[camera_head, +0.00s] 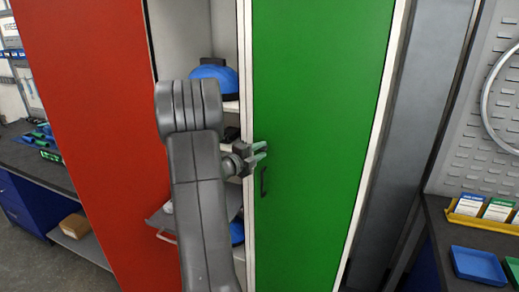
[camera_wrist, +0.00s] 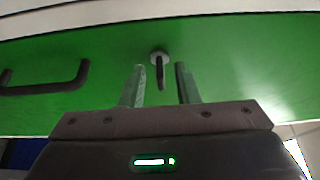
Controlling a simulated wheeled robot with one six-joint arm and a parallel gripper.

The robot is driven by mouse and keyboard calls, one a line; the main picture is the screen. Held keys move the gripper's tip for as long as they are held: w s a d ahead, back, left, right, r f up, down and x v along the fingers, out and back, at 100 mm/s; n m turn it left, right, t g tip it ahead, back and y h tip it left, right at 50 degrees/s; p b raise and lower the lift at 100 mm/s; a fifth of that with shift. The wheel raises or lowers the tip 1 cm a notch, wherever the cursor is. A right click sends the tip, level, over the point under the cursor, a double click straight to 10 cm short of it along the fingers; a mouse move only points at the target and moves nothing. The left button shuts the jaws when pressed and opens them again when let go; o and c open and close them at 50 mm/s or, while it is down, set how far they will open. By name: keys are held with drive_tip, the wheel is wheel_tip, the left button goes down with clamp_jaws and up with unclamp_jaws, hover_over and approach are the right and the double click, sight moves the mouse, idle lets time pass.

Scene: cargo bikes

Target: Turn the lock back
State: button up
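The lock (camera_wrist: 160,57) is a small round silver piece on the green door (camera_head: 315,110), with a dark narrow tab or key sticking out of it. In the wrist view my gripper (camera_wrist: 160,72) is open, with one finger on each side of the tab and a gap to both. I cannot tell how far the fingertips are from the door face. In the head view my gripper (camera_head: 262,152) is at the door's left edge, just above the dark handle (camera_head: 263,181), and hides the lock. The handle also shows at left in the wrist view (camera_wrist: 48,88).
The red door (camera_head: 85,90) stands at the left. Between the doors, shelves show with a blue rounded object (camera_head: 216,78), partly behind my arm. A workbench (camera_head: 440,235) with a blue tray (camera_head: 478,265) is at the right. Another bench with a cardboard box (camera_head: 76,224) is at the left.

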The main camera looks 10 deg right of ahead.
drive_tip(key=shift+d, duration=0.1)
clamp_jaws()
drive_tip(key=shift+f+b, duration=0.15)
drive_tip(key=shift+b, duration=0.25)
drive_tip(key=shift+f+n+t+h+b, duration=0.2)
drive_tip(key=shift+n+t+h+b, duration=0.1)
drive_tip(key=shift+n+b, duration=0.8)
drive_tip(key=n+t+b, duration=0.1)
drive_tip(key=n+b, duration=0.2)
drive_tip(key=n, duration=0.1)
drive_tip(key=n+t+b, duration=0.2)
drive_tip(key=n+b, duration=0.2)
drive_tip(key=n+t+b, duration=0.2)
drive_tip(key=n+b, duration=0.2)
drive_tip(key=shift+s+d+f+n, duration=0.15)
drive_tip(key=shift+f+n, duration=0.1)
drive_tip(key=shift+n, duration=0.15)
drive_tip(key=n+t+y+b, duration=0.1)
drive_tip(key=n, duration=0.2)
drive_tip(key=n+t+y+b, duration=0.1)
drive_tip(key=n+b, duration=0.1)
drive_tip(key=n, duration=0.2)
drive_tip(key=shift+d+r+t+y, duration=0.1)
drive_tip(key=shift+r+t+y, duration=0.05)
drive_tip(key=shift+t+y, duration=0.25)
drive_tip(key=shift+n, duration=0.4)
